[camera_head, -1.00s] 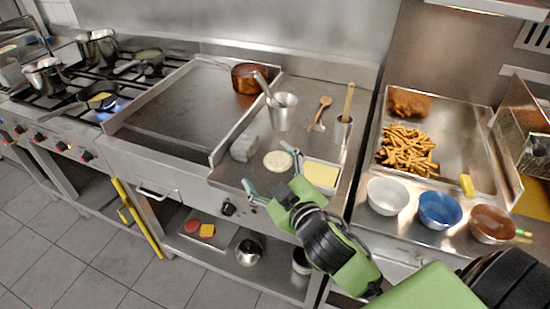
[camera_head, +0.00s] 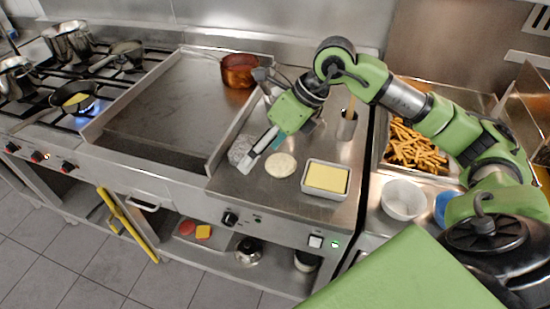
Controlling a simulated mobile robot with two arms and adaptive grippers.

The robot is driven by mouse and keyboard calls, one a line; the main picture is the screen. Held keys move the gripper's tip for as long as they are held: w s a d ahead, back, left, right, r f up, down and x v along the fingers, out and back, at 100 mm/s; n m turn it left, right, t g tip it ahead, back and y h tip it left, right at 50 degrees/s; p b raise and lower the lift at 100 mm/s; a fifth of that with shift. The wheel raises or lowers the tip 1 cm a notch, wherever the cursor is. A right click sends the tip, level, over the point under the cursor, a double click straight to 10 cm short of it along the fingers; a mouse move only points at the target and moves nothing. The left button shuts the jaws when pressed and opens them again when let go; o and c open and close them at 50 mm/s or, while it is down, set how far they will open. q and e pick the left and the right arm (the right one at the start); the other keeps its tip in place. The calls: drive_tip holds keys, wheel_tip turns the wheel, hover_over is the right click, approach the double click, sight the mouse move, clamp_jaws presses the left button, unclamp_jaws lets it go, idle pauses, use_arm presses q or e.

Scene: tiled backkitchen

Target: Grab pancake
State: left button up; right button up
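A pale round pancake (camera_head: 281,165) lies flat on the steel worktop, left of a white tray holding a yellow slab (camera_head: 327,178). My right gripper (camera_head: 261,158) reaches in from the right over the worktop, above and left of the pancake. Its fingers look apart, one pale and one teal, with nothing seen held between them. Whether a fingertip touches the worktop or the clear block beside it cannot be told. The pancake is apart from the fingers in the picture. My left gripper is not in view.
A clear block (camera_head: 240,150) sits beside the fingers. A copper pot (camera_head: 239,70) stands behind. A wooden-handled tool stands in a metal cup (camera_head: 347,126). Fries (camera_head: 416,150) and a white bowl (camera_head: 403,199) are at right. The griddle (camera_head: 170,110) is bare. A pan (camera_head: 74,98) sits over a flame.

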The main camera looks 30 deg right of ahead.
drive_tip(key=d+m+h, duration=0.1)
drive_tip(key=d+h, duration=0.3)
drive_tip(key=d, duration=0.6)
drive_tip(key=p, duration=0.2)
hover_over(281, 163)
drive_tip(key=s+d, duration=0.1)
drive_tip(key=s, duration=0.2)
drive_tip(key=f, duration=0.7)
drive_tip(key=shift+w+d, duration=0.1)
drive_tip(key=shift+d, duration=0.1)
drive_tip(key=x, duration=0.1)
drive_tip(key=p+x, duration=0.1)
drive_tip(key=x, duration=0.1)
drive_tip(key=a+p+x, duration=0.1)
drive_tip(key=x, duration=0.1)
drive_tip(key=shift+w+r, duration=0.2)
drive_tip(key=shift+w, duration=0.15)
drive_tip(key=shift+f, duration=0.3)
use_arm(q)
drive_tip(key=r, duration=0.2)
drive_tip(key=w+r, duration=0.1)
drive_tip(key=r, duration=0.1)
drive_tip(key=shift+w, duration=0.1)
use_arm(e)
drive_tip(key=c, duration=1.2)
